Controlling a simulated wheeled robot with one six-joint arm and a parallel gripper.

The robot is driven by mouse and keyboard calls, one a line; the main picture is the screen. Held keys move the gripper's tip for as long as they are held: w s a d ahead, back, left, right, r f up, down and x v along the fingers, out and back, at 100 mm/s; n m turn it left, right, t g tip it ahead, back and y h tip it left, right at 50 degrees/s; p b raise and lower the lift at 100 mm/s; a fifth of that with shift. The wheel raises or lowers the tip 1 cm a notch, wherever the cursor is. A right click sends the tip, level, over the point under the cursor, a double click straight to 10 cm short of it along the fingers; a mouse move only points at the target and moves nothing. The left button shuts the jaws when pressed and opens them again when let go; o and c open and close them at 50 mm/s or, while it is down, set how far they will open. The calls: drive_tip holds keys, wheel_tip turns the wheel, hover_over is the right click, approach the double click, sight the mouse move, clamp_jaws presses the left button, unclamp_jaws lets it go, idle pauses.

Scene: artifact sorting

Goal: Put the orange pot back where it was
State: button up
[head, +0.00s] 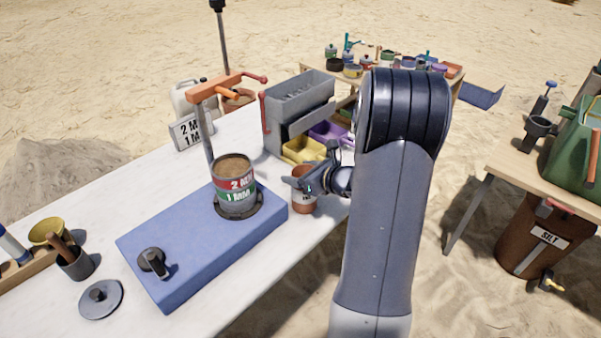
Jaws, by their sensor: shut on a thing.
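The gripper's fingers and wrist cover part of the pot's rim. I cannot tell whether the pot's bottom touches the table. My arm comes in from the right and hides the table beyond.
A grey splitter box (297,100) with yellow (303,151) and purple trays stands behind. Sand lies right of the table.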

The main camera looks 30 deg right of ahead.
drive_tip(key=o, duration=1.5)
drive_tip(key=shift+f, duration=0.1)
drive_tip(key=shift+r, duration=0.25)
drive_tip(key=v, duration=1.2)
drive_tip(key=shift+p, duration=0.45)
drive_tip(key=shift+f, duration=0.1)
